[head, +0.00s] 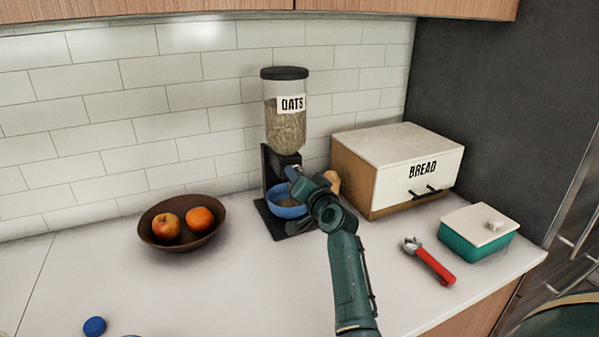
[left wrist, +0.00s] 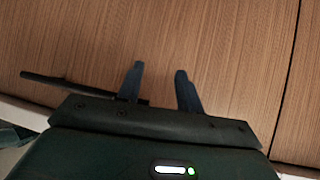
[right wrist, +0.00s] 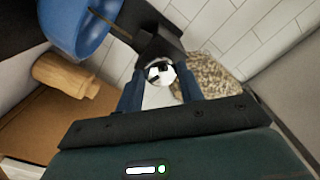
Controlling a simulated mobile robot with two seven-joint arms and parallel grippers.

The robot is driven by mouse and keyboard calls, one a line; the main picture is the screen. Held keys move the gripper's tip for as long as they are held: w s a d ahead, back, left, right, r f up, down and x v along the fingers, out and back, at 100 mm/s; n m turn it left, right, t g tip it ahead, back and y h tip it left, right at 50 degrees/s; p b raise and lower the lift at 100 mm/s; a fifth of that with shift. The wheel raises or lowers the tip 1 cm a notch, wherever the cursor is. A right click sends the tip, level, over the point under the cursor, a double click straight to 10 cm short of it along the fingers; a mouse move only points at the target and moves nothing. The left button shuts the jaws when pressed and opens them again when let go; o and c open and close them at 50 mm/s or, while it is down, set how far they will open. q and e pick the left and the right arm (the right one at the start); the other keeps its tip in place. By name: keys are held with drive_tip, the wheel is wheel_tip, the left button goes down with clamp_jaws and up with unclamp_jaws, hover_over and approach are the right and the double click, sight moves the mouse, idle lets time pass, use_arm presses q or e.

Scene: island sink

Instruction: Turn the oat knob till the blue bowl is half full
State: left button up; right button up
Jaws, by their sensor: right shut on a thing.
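The oat dispenser (head: 286,122) stands against the tiled wall, with a clear jar labelled OATS, a black lid and a black stand. The blue bowl (head: 287,210) sits on its base under the spout; some tan content shows inside, but my arm partly hides it and I cannot tell the level. My right gripper (head: 297,179) is at the dispenser's front, shut on the pale round oat knob (right wrist: 160,72). The blue bowl also shows beside it in the right wrist view (right wrist: 72,28). My left gripper (left wrist: 158,72) is open and empty before a wooden cabinet front.
A brown bowl (head: 152,232) with an apple and an orange stands left of the dispenser. A bread box (head: 385,165), a red-handled scoop (head: 435,265) and a green lidded dish (head: 478,240) are to the right. A blue round thing (head: 94,326) lies at the front left.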

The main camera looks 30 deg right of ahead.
drive_tip(key=shift+r+m+p, duration=0.15)
drive_tip(key=shift+m+p, duration=0.45)
drive_tip(key=shift+m, duration=0.8)
drive_tip(key=o, duration=1)
drive_tip(key=shift+s, duration=0.1)
